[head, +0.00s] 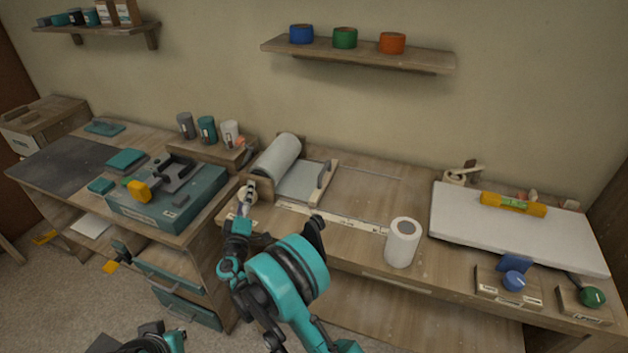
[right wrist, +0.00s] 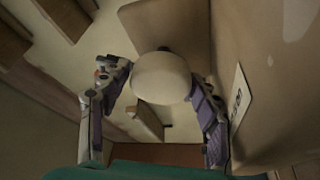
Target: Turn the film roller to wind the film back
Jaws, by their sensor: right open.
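The film roller (head: 278,156), a thick grey-white roll, lies at the back left of the middle bench in a wooden frame. A rounded cream knob (right wrist: 162,76) shows close up in the right wrist view, at the roller's near end. My right gripper (head: 246,194) is at that end, partly hidden by my arm. Its fingers (right wrist: 155,85) are open around the knob, with a gap at the left finger; contact on the right is unclear. Part of my left arm (head: 150,342) shows at the bottom; its fingers are not clear.
A white roll (head: 402,243) stands on the bench right of my arm. A teal case (head: 168,200) is on the left bench. A white board (head: 518,226) with a yellow level (head: 513,204) lies at the right. Bench around the white strip (head: 335,219) is mostly clear.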

